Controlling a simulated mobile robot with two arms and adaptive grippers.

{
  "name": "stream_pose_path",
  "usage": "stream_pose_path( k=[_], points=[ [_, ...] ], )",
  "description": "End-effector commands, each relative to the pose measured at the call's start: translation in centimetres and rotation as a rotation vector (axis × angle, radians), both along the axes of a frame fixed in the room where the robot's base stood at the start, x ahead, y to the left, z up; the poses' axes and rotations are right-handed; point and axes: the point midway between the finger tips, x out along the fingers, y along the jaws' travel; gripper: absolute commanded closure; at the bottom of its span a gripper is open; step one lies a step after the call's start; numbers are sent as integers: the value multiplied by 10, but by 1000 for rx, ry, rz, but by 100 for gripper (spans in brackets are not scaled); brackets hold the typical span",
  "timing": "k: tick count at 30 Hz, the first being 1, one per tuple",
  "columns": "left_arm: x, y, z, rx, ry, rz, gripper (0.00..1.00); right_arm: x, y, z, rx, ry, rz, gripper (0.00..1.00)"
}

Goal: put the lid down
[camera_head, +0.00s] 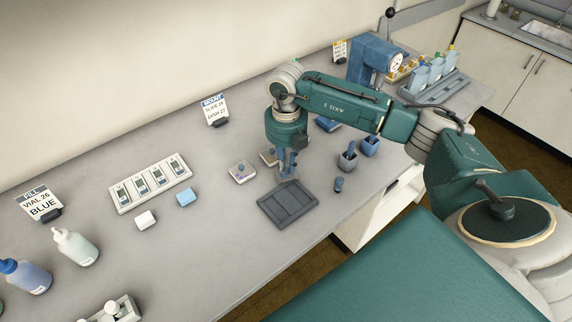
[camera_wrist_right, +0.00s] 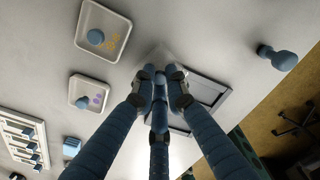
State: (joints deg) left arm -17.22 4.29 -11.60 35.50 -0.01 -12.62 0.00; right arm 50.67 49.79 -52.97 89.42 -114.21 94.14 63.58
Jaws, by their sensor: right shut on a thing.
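My right gripper (camera_head: 287,170) reaches down over the bench, fingers closed together. In the wrist view its fingertips (camera_wrist_right: 160,82) meet on the lid, a thin greyish, see-through square (camera_wrist_right: 160,55). The lid shows faintly under the fingers in the head view, by the upper corner of a dark grey tray (camera_head: 288,207). The tray's frame also shows in the wrist view (camera_wrist_right: 222,98), partly behind the fingers. I cannot tell whether the lid touches the bench. The fingers hide the part they grip. My left gripper is not in view.
Two small white dishes with blue knobs stand left of the gripper, one nearer (camera_head: 242,174) and one partly hidden (camera_head: 268,158). A small dark-blue knobbed object (camera_head: 339,184) stands right of the tray. A slide holder (camera_head: 150,183) lies left.

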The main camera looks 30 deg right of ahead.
Motion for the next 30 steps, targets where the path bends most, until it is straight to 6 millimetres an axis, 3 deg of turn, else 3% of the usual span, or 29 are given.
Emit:
stream_pose_path(
  k=[9,10,12,21,26,30],
  points=[
    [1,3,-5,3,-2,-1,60,0,0,-7,0,0,0,97],
    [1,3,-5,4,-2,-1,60,0,0,-7,0,0,0,82],
    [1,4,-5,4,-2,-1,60,0,0,-7,0,0,0,69],
    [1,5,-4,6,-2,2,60,0,0,-5,0,0,0,69],
    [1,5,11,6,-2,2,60,0,0,13,0,-1,0,69],
    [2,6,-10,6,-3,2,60,2,-1,32,-1,-7,1,69]
  ],
)
